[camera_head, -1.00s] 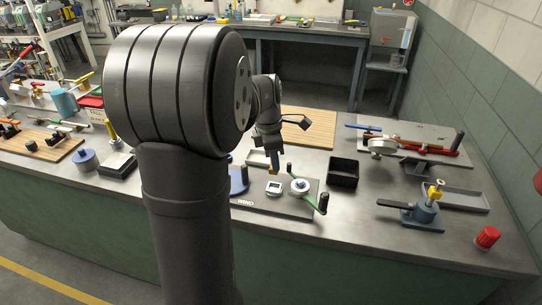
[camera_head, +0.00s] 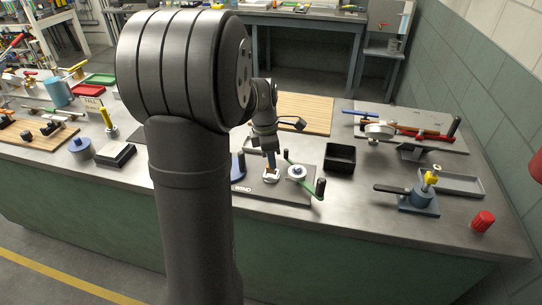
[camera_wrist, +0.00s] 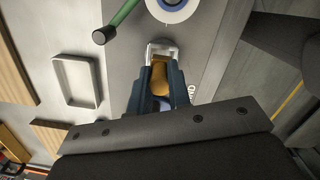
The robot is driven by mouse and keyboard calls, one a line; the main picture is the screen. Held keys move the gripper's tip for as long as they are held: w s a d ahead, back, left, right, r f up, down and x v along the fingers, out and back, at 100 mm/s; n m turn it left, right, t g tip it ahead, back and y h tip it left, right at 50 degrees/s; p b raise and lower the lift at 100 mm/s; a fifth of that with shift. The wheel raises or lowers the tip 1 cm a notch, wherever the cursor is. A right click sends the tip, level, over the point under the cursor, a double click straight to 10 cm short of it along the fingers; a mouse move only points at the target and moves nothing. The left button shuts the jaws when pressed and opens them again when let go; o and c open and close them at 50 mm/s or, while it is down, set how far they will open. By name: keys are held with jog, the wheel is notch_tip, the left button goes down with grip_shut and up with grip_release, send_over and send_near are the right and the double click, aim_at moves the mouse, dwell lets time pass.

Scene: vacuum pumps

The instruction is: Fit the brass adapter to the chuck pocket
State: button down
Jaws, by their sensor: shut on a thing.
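The brass adapter (camera_wrist: 159,80) is between the jaws of my gripper (camera_wrist: 156,77) in the wrist view, its far end at the pale square chuck pocket (camera_wrist: 161,48). In the head view my gripper (camera_head: 270,168) points down over the pocket (camera_head: 271,178) on the dark base plate (camera_head: 262,192). The adapter is mostly hidden there by the jaws. I cannot tell whether it is inside the pocket or just above it.
A round white hub (camera_head: 297,172) with a green handle (camera_head: 320,188) stands right of the pocket. A black bin (camera_head: 340,158) is farther right. A blue part (camera_head: 238,166) is on the left. A shallow grey tray (camera_wrist: 77,81) lies nearby in the wrist view.

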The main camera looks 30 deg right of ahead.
jog(key=shift+f, duration=0.3)
jog(key=shift+f, duration=0.2)
jog(key=shift+f, duration=0.6)
jog(key=shift+f, duration=0.2)
dwell(0.4)
jog(key=c, duration=1.3)
grip_release()
jog(key=shift+o, duration=0.2)
notch_tip(320, 180, up, 17)
jog(key=a, duration=0.2)
jog(key=shift+w+r, duration=0.15)
jog(key=shift+w, duration=0.25)
